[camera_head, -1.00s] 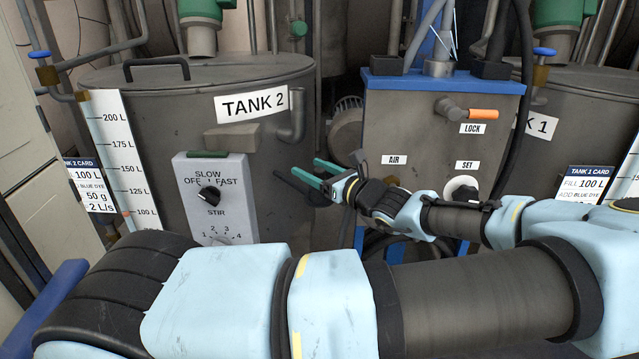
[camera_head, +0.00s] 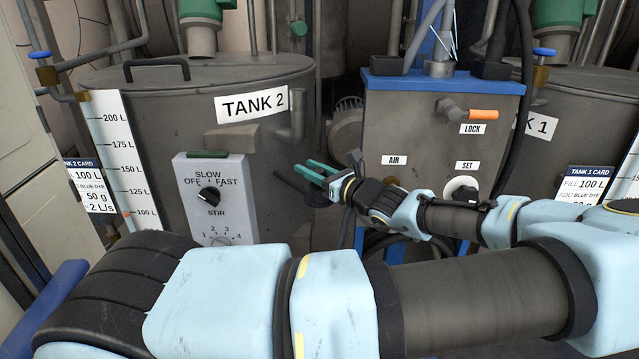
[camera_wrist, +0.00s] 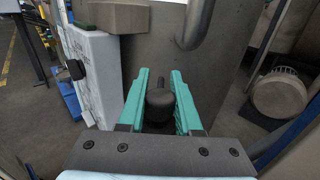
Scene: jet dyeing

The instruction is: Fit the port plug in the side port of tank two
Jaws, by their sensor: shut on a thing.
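Tank two (camera_head: 150,130) is the grey vat labelled TANK 2 at the left. My gripper (camera_head: 308,171) has teal jaws beside the tank's lower right wall. In the wrist view my gripper (camera_wrist: 158,85) is shut on a dark, rounded port plug (camera_wrist: 160,103), which sits between the jaws. A thin dark rod (camera_wrist: 163,78) shows just beyond the plug, toward the tank wall. A dark rod-like part (camera_head: 289,181) also shows by the jaws in the head view. I cannot tell whether it belongs to the plug or the side port. The port opening is not clearly visible.
A STIR control box (camera_head: 215,190) stands close left of my gripper. A bent grey pipe (camera_head: 298,115) comes off the tank above it. The AIR/SET cabinet (camera_head: 420,130) is at the right. A round motor-like part (camera_wrist: 278,93) stands at right in the wrist view.

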